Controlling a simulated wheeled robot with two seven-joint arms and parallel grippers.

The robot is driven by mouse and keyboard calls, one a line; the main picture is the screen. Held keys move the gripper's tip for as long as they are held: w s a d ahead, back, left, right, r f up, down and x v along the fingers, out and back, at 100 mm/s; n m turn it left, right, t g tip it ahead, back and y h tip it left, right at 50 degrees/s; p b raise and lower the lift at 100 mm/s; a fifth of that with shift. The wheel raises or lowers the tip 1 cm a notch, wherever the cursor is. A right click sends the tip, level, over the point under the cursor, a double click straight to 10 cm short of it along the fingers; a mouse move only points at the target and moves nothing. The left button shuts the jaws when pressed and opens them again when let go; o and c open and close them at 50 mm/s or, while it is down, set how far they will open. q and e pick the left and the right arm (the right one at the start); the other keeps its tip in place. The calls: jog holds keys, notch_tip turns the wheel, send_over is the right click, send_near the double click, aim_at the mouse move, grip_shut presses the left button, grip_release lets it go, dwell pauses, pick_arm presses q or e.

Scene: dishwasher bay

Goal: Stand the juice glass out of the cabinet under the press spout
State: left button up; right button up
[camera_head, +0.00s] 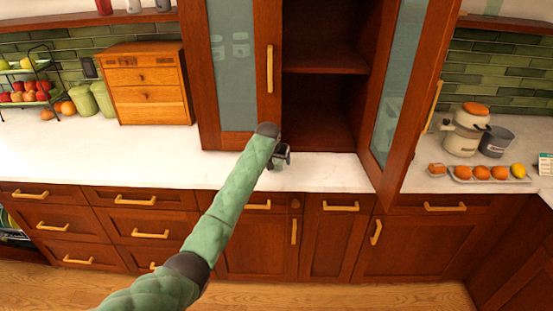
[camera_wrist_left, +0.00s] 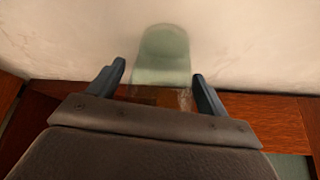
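My left gripper (camera_head: 281,156) is low over the front of the white counter, below the cabinet (camera_head: 322,60). In the left wrist view the gripper (camera_wrist_left: 158,72) has its two fingers spread apart. A pale green, see-through glass (camera_wrist_left: 162,55) shows between and beyond the fingertips, against the white counter. A gap shows on each side of it, and no grip on it is visible. In the head view the glass cannot be made out behind the gripper. The press (camera_head: 466,128), white with an orange on top, stands at the right; its spout is not clear. My right gripper is out of view.
The cabinet's right door (camera_head: 403,95) stands open over the counter, between my gripper and the press; its left door (camera_head: 233,65) looks shut. A grey jug (camera_head: 496,142) and a tray of oranges (camera_head: 461,180) are near the press. A wooden drawer box (camera_head: 147,84) stands at the left.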

pick_arm(q)
jog(key=shift+r, duration=0.1)
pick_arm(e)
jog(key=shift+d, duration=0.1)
